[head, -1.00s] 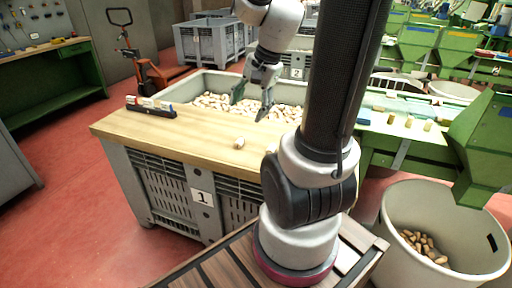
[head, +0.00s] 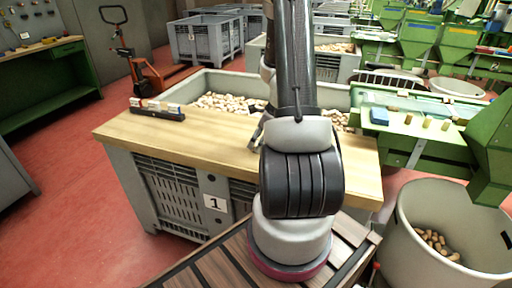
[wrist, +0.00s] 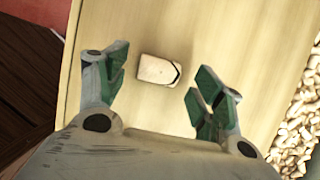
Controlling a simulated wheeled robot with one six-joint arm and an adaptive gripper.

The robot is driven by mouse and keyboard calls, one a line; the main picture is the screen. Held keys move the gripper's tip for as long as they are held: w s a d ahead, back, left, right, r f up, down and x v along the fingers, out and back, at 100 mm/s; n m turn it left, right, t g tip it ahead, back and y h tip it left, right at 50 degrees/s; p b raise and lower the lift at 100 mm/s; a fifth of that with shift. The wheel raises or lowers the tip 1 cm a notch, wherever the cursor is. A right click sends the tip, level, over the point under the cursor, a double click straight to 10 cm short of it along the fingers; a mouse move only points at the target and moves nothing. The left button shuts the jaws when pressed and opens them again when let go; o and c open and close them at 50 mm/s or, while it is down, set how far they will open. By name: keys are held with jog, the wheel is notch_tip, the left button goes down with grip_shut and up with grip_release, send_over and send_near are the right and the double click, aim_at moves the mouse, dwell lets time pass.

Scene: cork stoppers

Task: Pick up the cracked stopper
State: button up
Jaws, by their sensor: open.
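The cracked stopper (wrist: 158,70) lies on its side on the wooden board, pale, with a dark jagged crack at its right end in the wrist view. My gripper (wrist: 160,80) is open above it, its green-padded fingers to the left and right of the stopper, with a gap on both sides. Nothing is between the pads in a grasp. In the head view my arm hides the stopper and most of my gripper; only part of a finger (head: 256,134) shows beside the arm.
The wooden board (head: 180,133) lies across the front of a grey crate (head: 205,80) full of stoppers. A dark rack with several pale stoppers (head: 157,108) stands at the board's left end. A bin (head: 409,215) with loose stoppers stands at right. The board's left half is mostly clear.

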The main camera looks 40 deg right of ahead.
jog(key=shift+x, duration=0.75)
jog(key=c, duration=0.8)
